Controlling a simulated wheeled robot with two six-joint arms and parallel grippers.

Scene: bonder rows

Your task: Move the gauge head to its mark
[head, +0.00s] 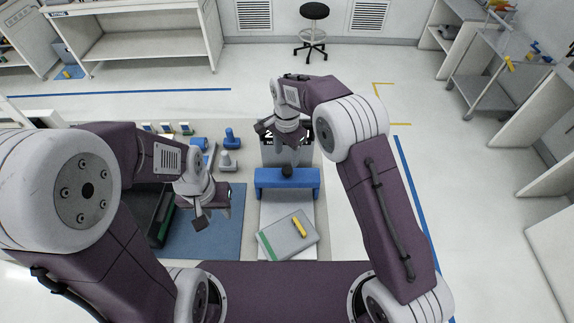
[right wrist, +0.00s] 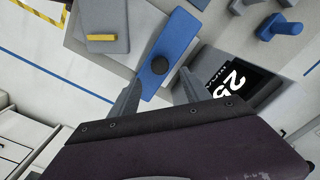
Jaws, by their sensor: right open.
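The gauge head is most likely the blue crossbar (head: 300,180) with a round black knob (head: 287,171), lying across a pale grey bed. In the right wrist view the blue bar (right wrist: 178,42) and the knob (right wrist: 159,65) show clearly. My right gripper (right wrist: 161,76) is open, its fingers on either side of the knob in that view; contact cannot be told. In the head view my right gripper (head: 287,150) is just behind the bar. A black display (right wrist: 232,82) reads 25. No mark can be made out. My left gripper (head: 203,208) hangs over a blue mat; its jaws are unclear.
A grey plate (head: 281,240) with a yellow block (head: 299,227) lies on the bed in front of the bar. Blue and grey knobbed pieces (head: 231,139) stand to the left. The blue mat (head: 222,244) and a dark green-edged tray (head: 160,222) are further left.

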